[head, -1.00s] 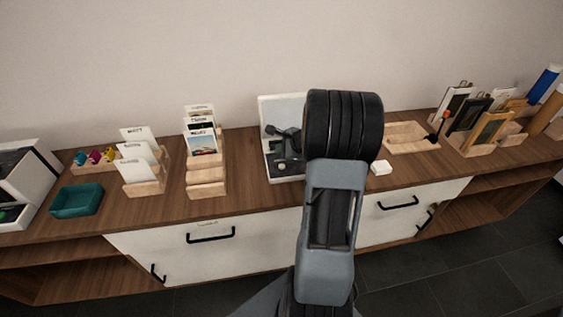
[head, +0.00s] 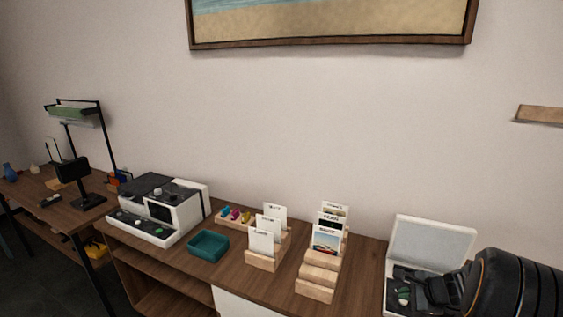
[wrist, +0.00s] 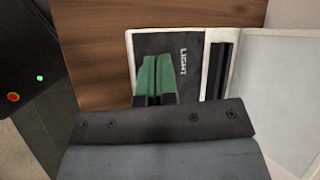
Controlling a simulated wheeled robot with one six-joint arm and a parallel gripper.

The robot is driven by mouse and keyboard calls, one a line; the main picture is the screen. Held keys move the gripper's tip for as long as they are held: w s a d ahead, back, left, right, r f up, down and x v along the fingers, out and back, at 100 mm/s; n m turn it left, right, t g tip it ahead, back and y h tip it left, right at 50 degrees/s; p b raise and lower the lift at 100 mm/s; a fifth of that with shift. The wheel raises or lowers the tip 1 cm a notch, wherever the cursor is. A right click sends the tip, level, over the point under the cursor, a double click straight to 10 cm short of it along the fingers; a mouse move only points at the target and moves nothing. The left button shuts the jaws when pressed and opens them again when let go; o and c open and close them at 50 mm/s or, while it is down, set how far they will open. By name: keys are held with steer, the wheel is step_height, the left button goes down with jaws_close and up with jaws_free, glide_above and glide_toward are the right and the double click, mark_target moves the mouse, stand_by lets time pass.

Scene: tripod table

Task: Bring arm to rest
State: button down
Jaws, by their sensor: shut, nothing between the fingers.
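My gripper has green fingertips, seen closed together with nothing between them in the wrist view (wrist: 155,78). They are over the dark panel marked LIGHT of an open white case (wrist: 215,45). I cannot tell whether the fingertips touch the panel. In the head view the same case (head: 432,240) stands at the lower right with its pale lid raised. My black arm comes in from the right edge there, with the gripper (head: 404,296) small and partly unclear over the case. The rest of my arm is outside the head view.
The wooden counter (head: 250,290) also holds a card stand (head: 316,290), a smaller card holder (head: 262,258), a teal tray (head: 208,246) and a white machine (head: 165,210). A framed picture (head: 330,45) and a shelf (head: 540,114) are on the wall. Another table stands left.

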steer(key=s+a+r+n+g+h+p, duration=0.1)
steer(key=s+a+r+n, duration=0.5)
steer(key=a+n, duration=0.4)
steer(key=s+a+r+n+g+h+p, duration=0.1)
steer(key=s+a+r+n+g+h, duration=0.1)
steer(key=s+a+r+n, duration=0.4)
steer(key=s+a+n, duration=0.2)
steer(key=a+n, duration=0.2)
steer(key=a, duration=0.1)
steer(key=shift+r, duration=0.4)
steer(key=shift+s, duration=0.1)
